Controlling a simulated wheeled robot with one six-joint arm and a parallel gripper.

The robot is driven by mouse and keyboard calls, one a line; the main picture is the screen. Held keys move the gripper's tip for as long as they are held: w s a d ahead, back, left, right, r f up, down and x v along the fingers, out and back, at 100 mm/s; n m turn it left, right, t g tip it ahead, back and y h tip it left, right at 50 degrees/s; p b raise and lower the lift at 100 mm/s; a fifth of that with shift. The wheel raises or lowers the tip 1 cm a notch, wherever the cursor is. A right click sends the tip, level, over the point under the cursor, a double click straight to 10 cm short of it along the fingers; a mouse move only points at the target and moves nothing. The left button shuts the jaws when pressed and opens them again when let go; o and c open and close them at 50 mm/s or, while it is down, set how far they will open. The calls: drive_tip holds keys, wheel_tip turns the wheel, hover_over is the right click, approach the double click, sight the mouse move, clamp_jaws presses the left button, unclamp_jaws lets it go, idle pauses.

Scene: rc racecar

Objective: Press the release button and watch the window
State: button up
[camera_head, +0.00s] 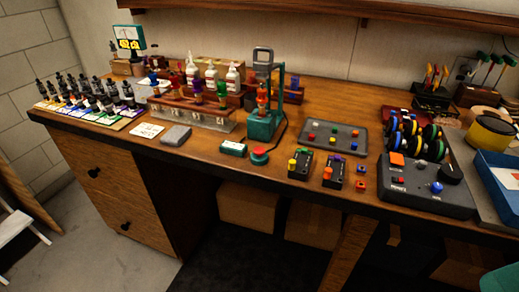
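I cannot tell which control is the release button. A red round-topped button (259,155) sits near the front edge of the wooden bench, in front of a green press-like stand (266,122). A small dark green box with a pale label (234,148) lies left of the red button. I cannot make out which thing is the window. My gripper is not in view.
The bench (327,98) is crowded. Two small dark boxes with coloured knobs (301,165) stand near its front edge. A dark tray (332,137) and coloured wheels (414,137) lie behind. Racks of bottles and figures fill the left. A blue bin (497,180) stands far right.

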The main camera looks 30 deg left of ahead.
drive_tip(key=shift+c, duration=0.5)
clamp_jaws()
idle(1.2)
